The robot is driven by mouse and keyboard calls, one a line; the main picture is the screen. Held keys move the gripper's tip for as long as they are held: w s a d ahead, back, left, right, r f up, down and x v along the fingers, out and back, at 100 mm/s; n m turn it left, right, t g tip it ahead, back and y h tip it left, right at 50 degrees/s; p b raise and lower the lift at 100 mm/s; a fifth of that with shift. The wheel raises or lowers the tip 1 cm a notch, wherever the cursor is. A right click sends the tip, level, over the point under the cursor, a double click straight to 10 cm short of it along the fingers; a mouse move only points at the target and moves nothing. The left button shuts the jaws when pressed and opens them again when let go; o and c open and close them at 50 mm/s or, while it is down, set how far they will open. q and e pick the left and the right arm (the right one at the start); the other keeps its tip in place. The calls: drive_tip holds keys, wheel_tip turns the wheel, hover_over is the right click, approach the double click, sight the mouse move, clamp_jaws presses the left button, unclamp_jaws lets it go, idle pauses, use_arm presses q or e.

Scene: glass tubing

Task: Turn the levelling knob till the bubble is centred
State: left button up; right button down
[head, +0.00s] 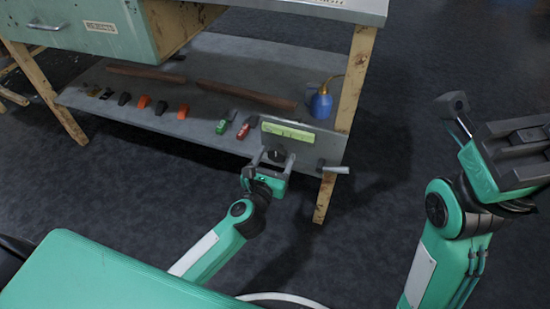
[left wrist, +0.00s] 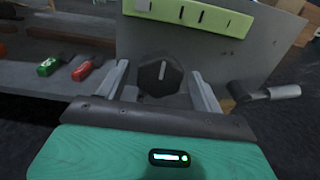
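The levelling knob (left wrist: 160,78) is a dark, many-sided knob with a pale line on its face, on a grey upright plate (left wrist: 215,55). In the head view the knob (head: 277,155) is small and dark. Above it is a yellow-green level (left wrist: 195,14), also in the head view (head: 288,131); dark marks show on it, but the bubble cannot be made out. My left gripper (left wrist: 160,85) is open, its fingers on either side of the knob, with gaps visible.
A grey lever handle (head: 333,169) sticks out right of the plate. On the lower shelf (head: 190,75) lie a green block (head: 222,127), a red block (head: 244,130), other small tools and a blue oil can (head: 321,105). A bench leg (head: 325,198) stands beside the plate.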

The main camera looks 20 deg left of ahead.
use_arm(q)
drive_tip(key=c, duration=0.8)
drive_tip(key=shift+p, duration=0.35)
